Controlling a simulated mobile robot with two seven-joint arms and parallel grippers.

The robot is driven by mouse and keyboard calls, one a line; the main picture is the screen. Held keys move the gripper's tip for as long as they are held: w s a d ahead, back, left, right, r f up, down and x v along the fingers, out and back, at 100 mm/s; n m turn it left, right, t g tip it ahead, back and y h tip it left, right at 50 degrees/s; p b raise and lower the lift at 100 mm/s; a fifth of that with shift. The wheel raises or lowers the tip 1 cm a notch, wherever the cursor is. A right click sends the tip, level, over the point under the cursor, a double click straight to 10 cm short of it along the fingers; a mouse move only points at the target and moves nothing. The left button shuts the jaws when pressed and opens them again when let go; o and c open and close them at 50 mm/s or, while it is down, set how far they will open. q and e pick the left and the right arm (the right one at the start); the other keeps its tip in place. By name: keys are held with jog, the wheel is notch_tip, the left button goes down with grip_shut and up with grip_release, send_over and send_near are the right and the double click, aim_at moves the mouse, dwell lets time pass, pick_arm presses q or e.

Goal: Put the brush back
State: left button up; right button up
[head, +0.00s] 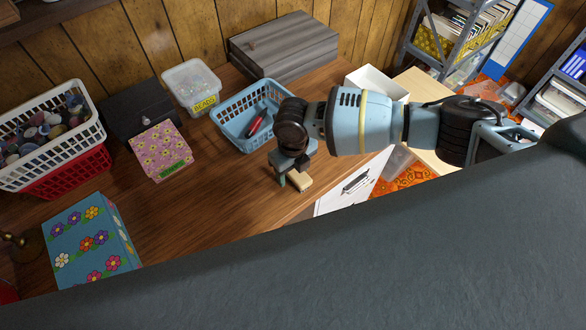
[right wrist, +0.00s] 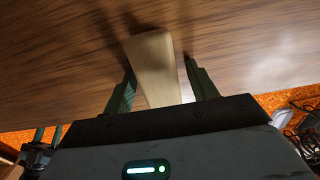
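A pale wooden piece, seemingly the brush (head: 302,181), is low over or on the brown table, just right of my right gripper's fingers in the head view. My right gripper (head: 289,176) points down near the table. In the right wrist view the brush (right wrist: 156,65) lies lengthwise between the two green fingers of the gripper (right wrist: 160,75). Narrow gaps show beside it, so the fingers look open around it; contact at the tips is unclear. The brush's near end is hidden by the palm.
A blue basket (head: 225,120) holding a red object (head: 257,122) stands behind the gripper. A flowered pink box (head: 160,152), a bead tub (head: 191,86) and a blue flowered box (head: 88,240) stand left. A white tray (head: 378,82) is behind my right arm. The table's middle left is bare.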

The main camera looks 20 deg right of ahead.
jog(key=shift+r, duration=0.35)
notch_tip(320, 180, up, 12)
jog(key=shift+f, duration=0.15)
dwell(0.6)
